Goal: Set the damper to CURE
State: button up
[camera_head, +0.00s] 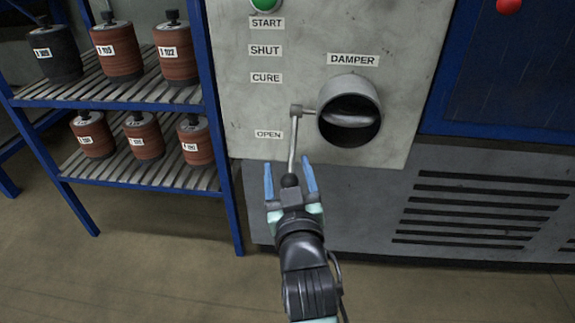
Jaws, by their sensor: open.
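The damper (349,118) is a round metal duct with a tilted plate inside, under a DAMPER label (353,60). Its lever (293,150) comes off the duct's left side and hangs down, with a dark knob (290,181) at its lower end. The CURE label (266,78) is higher on the panel, below the SHUT label (265,50). My gripper (290,178) is open, with its blue fingers on either side of the knob in this view. I cannot tell whether they touch it.
A blue rack (150,188) at the left holds several labelled disc stacks on two slatted shelves. A green START button (265,4) is at the panel top and a red button (508,5) at the upper right. A vented grey base (475,210) lies below; the floor in front is clear.

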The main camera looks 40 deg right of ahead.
jog(key=shift+w, duration=0.1)
jog(key=shift+c, duration=0.3)
grip_shut()
dwell(1.2)
